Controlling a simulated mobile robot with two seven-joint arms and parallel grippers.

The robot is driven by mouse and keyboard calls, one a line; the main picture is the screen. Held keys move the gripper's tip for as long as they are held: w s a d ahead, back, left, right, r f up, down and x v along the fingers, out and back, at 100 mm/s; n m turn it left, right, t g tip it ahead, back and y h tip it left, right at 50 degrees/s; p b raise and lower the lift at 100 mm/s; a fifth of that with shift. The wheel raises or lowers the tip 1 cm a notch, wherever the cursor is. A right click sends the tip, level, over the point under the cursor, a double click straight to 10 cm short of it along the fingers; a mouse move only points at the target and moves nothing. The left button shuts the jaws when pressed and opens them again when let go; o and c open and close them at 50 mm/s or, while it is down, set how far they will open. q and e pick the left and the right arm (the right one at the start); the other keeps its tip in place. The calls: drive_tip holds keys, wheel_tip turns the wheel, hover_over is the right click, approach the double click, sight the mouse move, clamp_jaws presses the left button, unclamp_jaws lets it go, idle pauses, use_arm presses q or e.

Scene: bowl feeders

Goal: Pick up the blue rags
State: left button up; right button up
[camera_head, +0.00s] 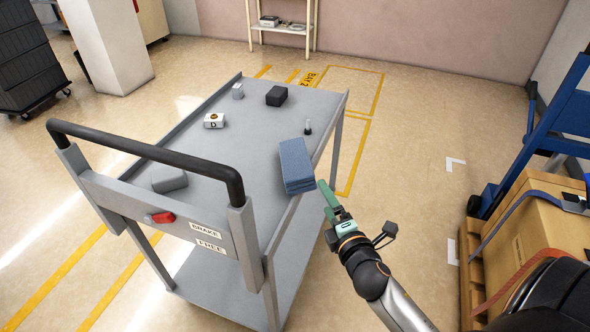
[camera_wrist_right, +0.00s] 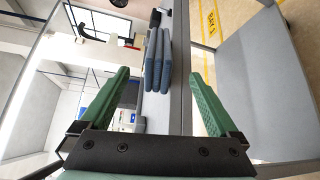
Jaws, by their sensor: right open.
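The blue rags (camera_head: 296,163) lie as a folded stack on the right edge of the grey cart's top (camera_head: 220,160). In the right wrist view the stack of blue rags (camera_wrist_right: 157,62) shows edge-on, between and beyond the fingers. My right gripper (camera_head: 328,197) is just off the cart's right side, close to the near end of the rags. In the right wrist view its green fingers (camera_wrist_right: 155,95) are spread apart with nothing held between them. My left gripper is not in view.
The cart's black handle (camera_head: 150,150) rises at the near end. A cardboard box (camera_head: 535,225) stands at right.

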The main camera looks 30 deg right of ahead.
sight(313, 175)
drive_tip(key=shift+b+x, duration=0.45)
drive_tip(key=shift+x, duration=5)
drive_tip(key=shift+r, duration=0.1)
clamp_jaws()
drive_tip(key=shift+r, duration=0.1)
